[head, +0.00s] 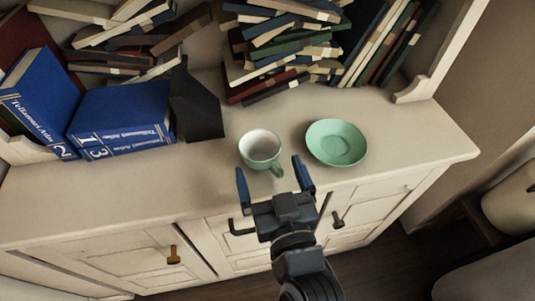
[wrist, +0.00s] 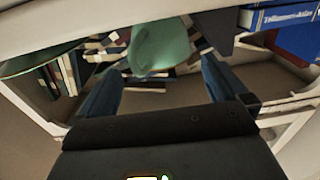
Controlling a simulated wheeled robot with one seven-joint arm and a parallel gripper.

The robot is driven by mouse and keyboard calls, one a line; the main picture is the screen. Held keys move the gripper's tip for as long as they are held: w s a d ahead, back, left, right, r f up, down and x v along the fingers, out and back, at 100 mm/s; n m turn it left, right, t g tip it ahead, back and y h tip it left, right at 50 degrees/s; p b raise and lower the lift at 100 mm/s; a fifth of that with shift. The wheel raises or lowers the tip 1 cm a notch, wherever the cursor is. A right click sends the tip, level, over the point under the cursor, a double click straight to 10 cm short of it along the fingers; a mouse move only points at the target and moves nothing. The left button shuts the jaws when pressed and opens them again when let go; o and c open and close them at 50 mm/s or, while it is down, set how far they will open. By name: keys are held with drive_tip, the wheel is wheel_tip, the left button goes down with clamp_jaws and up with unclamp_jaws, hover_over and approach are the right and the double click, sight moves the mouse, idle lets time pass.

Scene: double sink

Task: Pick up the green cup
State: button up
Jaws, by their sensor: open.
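The green cup (head: 261,147) stands upright on the cream counter, its pale inside showing and its handle turned toward my gripper. My gripper (head: 273,178) is open and empty, just in front of the cup, with one finger to each side of the handle's direction. In the wrist view the cup (wrist: 158,45) appears ahead, between and slightly beyond the blue fingertips (wrist: 163,62). I cannot tell from this view how far apart cup and fingers are, but no finger clearly touches it.
A green saucer (head: 337,143) lies close to the right of the cup. Blue books (head: 122,119) and a dark bookend (head: 196,105) stand to the left. Piled books (head: 285,45) are behind. The counter (head: 420,135) is clear at right, and cabinet doors with handles are below its front edge.

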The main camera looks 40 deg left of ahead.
sight(265, 161)
drive_tip(key=x, duration=0.5)
drive_tip(key=shift+w+a+r, duration=0.1)
drive_tip(key=shift+a+r, duration=0.05)
drive_tip(key=shift+a, duration=0.2)
drive_tip(key=c, duration=0.9)
drive_tip(key=shift+r, duration=0.1)
